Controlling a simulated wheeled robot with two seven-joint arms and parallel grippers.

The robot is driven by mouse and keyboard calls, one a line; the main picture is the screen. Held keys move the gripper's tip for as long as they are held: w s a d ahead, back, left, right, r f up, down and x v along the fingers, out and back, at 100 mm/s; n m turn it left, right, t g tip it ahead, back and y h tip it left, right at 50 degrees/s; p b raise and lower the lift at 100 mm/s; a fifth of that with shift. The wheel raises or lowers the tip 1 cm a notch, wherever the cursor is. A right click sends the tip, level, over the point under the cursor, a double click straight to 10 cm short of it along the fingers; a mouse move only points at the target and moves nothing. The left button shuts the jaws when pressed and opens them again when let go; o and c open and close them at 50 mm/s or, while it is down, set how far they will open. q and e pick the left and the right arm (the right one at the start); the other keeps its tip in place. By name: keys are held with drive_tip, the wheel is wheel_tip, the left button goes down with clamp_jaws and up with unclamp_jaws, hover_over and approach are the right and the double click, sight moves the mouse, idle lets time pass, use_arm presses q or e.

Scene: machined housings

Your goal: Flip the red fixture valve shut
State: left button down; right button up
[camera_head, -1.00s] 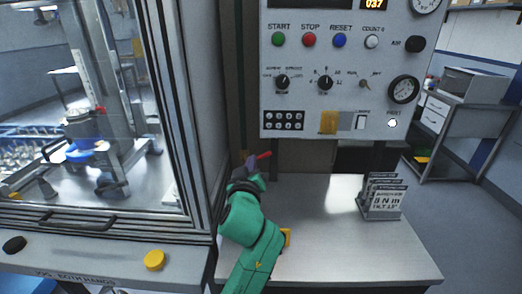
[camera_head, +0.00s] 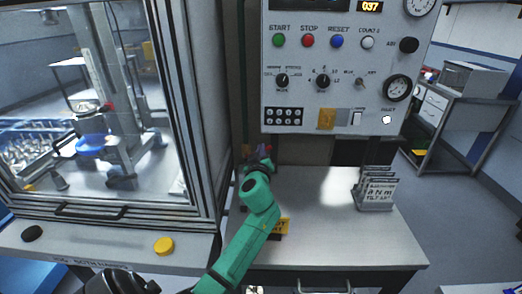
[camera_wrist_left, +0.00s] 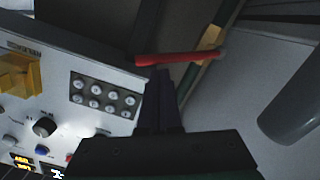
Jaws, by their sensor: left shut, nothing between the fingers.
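The red valve lever (camera_wrist_left: 178,58) lies nearly crosswise in the left wrist view. Its right end meets a dark green pipe with a brass-coloured part (camera_wrist_left: 211,38). My left gripper (camera_wrist_left: 160,76) is shut and empty, with its dark fingertips just below the lever's left part. I cannot tell whether they touch it. In the head view my left gripper (camera_head: 257,153) is at the back left of the bench, beside the cabinet. It and the green arm hide most of the valve there. My right gripper is not in view.
A control panel (camera_head: 300,90) with buttons, knobs and gauges hangs above the bench (camera_head: 330,240). A card holder (camera_head: 375,190) stands on the right. A glazed machine cabinet (camera_head: 190,110) stands close on the left. The bench middle is clear.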

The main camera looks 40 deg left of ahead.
use_arm(q)
drive_tip(key=f+m+b, duration=0.1)
drive_tip(key=m, duration=0.1)
drive_tip(key=d+f+m+b, duration=0.1)
drive_tip(key=b, duration=0.1)
drive_tip(key=w+f+m+b, duration=0.1)
drive_tip(key=m+b, duration=0.1)
drive_tip(key=shift+d+f+m, duration=0.2)
drive_tip(key=shift+d+m, duration=0.1)
drive_tip(key=shift+r, duration=0.1)
